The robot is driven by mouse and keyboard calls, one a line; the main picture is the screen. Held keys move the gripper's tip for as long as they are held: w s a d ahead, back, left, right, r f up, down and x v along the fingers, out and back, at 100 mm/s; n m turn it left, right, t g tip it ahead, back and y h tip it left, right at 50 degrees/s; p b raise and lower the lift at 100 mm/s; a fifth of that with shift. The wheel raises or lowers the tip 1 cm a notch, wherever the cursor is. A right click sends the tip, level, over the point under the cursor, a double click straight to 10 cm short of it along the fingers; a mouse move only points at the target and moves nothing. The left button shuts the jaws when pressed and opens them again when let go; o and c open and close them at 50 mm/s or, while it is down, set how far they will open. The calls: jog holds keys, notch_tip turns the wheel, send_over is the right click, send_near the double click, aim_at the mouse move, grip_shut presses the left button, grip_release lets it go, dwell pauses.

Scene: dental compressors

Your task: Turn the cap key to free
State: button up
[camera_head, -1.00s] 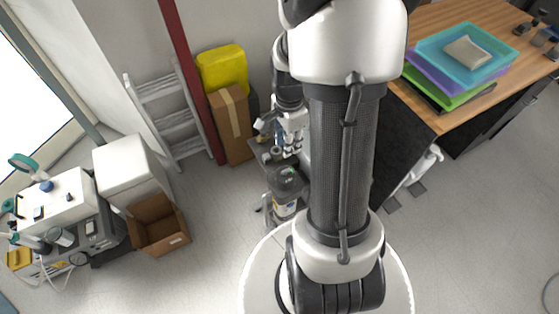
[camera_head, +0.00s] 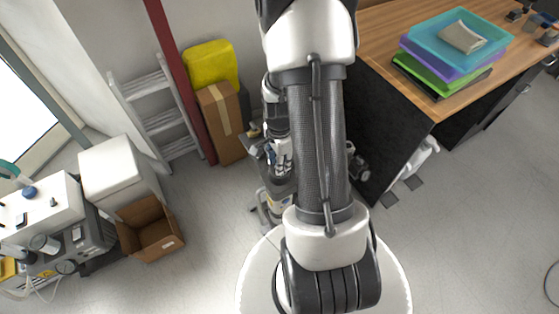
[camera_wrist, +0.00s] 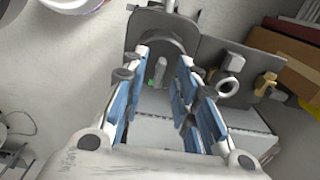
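My gripper (camera_wrist: 164,58) is open in the wrist view, with blue pads on both fingers. A small upright grey key-like piece (camera_wrist: 160,70) with a green spot beside its foot shows between the fingers. I see a gap on both sides of it, and cannot tell for certain that it is the cap key. Behind it is a grey rounded housing (camera_wrist: 165,22). In the head view, my gripper (camera_head: 280,160) is low over the compressor unit (camera_head: 270,212), which my arm partly hides. The cap key cannot be made out there.
A grey panel with a metal ring (camera_wrist: 230,88) and brass fittings (camera_wrist: 265,84) stands right of the fingers. In the head view, a cardboard box (camera_head: 220,120) and ladder (camera_head: 158,115) stand behind, and a desk (camera_head: 445,115) at right.

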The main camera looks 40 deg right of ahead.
jog(key=shift+c, duration=0.6)
grip_shut()
jog(key=shift+n, duration=0.7)
jog(key=n, duration=0.2)
jog(key=shift+n+p, duration=0.35)
jog(key=shift+n, duration=0.05)
jog(key=n, duration=0.3)
jog(key=shift+n, duration=0.3)
jog(key=n+p, duration=0.1)
jog(key=n, duration=0.4)
jog(key=shift+n, duration=2.7)
